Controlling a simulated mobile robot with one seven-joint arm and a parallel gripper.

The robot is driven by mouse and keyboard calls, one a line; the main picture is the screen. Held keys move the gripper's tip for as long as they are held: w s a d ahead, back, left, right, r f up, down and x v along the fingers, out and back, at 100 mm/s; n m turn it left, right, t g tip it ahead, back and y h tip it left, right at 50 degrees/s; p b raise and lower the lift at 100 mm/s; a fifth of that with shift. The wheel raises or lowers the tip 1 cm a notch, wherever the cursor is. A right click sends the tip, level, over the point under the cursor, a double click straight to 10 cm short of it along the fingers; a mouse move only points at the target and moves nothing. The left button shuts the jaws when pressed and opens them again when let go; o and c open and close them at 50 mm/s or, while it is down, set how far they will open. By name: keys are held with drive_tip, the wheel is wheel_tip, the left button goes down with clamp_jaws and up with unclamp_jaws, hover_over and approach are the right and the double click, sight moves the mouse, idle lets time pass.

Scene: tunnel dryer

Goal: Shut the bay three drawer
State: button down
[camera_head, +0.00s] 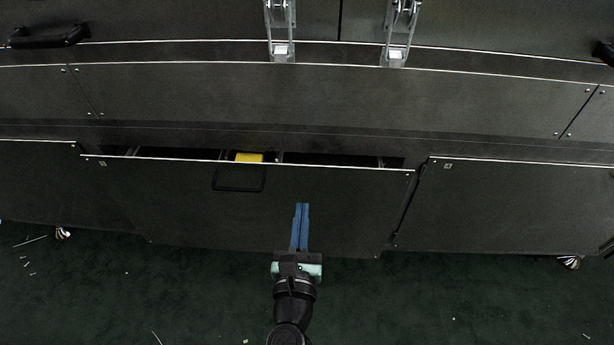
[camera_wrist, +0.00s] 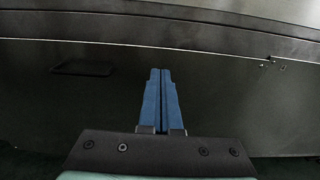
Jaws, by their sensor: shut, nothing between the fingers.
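The bay three drawer (camera_head: 180,205) has a wide dark front panel and stands a little open. A narrow dark gap shows behind its top edge, with a yellow object (camera_head: 249,157) inside. Its handle (camera_head: 239,178) is a dark rectangular one at the upper part of the front, left of my gripper; it also shows in the wrist view (camera_wrist: 83,68). My gripper (camera_head: 302,205) has its blue fingers together and empty, pointing at the drawer front right of the handle. In the wrist view the fingertips (camera_wrist: 160,70) overlap the panel; I cannot tell whether they touch it.
A neighbouring front panel (camera_head: 520,205) with a small label is on the right, and another (camera_head: 35,185) is on the left. Two metal latches (camera_head: 281,35) (camera_head: 398,35) hang above. The dark green floor (camera_head: 190,300) has small pale scraps on it.

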sight(306, 169)
drive_tip(key=w, duration=0.4)
drive_tip(key=w+b, duration=0.1)
drive_tip(key=w, duration=0.4)
drive_tip(key=shift+d, duration=0.2)
